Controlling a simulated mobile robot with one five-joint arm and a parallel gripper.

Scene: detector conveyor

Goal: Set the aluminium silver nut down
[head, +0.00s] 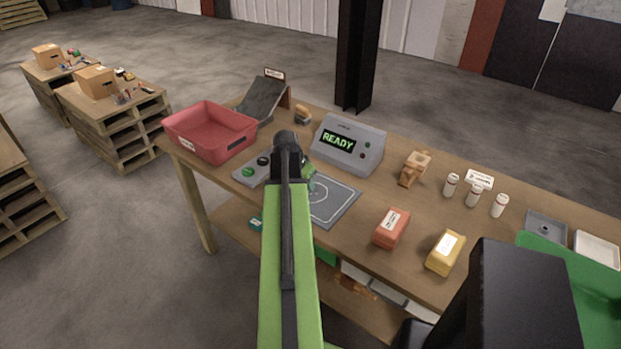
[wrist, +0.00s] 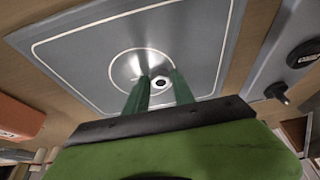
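The silver nut (wrist: 160,83) shows in the wrist view as a small pale ring with a dark hole. It sits between the two green fingertips of my gripper (wrist: 159,80) and appears to fill the gap between them. Behind it is the grey detector pad (wrist: 95,62) with a white outline and a white circle; nut and fingertips overlap the circle's lower right part. In the head view my gripper (head: 308,178) is over the left part of the pad (head: 343,207), and the nut is hidden. I cannot tell whether the nut touches the pad.
A grey READY display box (head: 363,157) stands behind the pad. A button box (head: 247,174) and a red bin (head: 212,146) are to the left. A red block (head: 391,228), a yellow block (head: 445,252) and white bottles (head: 473,196) are to the right.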

